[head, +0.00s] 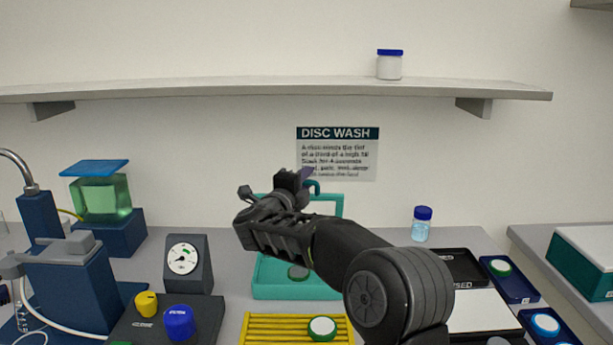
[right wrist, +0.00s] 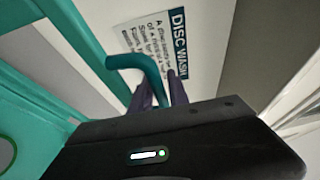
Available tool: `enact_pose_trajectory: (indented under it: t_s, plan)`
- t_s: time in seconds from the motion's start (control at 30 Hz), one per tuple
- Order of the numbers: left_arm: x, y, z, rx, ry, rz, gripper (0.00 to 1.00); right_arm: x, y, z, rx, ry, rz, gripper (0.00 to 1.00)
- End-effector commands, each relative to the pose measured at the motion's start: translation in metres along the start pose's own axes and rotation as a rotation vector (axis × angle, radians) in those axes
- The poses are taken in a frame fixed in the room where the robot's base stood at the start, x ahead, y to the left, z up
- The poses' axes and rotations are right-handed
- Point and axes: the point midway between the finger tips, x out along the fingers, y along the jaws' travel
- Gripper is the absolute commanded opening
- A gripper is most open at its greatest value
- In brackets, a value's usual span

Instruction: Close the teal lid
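The teal lid (head: 338,205) stands raised at the back of an open teal box (head: 290,291). It is a frame with a clear middle and a hooked teal handle (head: 314,185) at its top. A dull green disc (head: 299,272) lies inside the box. My right gripper (head: 300,178) is at the handle, and my arm hides part of the box and lid. In the right wrist view the handle (right wrist: 139,63) runs down between the two dark purple fingers (right wrist: 160,92), which appear closed on it. My left gripper is not in view.
A yellow rack (head: 257,331) with a green-rimmed white disc (head: 322,328) lies in front of the box. A gauge (head: 183,258) and a knob panel (head: 205,312) stand left. A blue-capped bottle (head: 421,226) and blue trays (head: 515,290) are right. A shelf (head: 250,91) runs above.

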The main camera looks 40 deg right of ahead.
Motion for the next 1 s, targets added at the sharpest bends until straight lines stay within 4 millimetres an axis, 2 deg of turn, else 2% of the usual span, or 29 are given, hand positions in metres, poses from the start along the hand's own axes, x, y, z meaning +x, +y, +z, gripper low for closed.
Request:
enact_pose_trajectory:
  t_s: [0.33, 0.6, 1.0]
  plan:
    - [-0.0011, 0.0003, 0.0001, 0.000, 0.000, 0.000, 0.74, 0.0057, 0.0007, -0.0001, 0.000, 0.000, 0.000, 0.21]
    - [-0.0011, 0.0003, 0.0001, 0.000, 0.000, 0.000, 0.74, 0.0054, 0.0007, 0.0000, 0.000, 0.000, 0.001, 0.00]
    - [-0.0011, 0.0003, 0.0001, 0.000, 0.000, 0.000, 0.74, 0.0053, 0.0009, 0.0001, 0.000, 0.000, 0.001, 0.00]
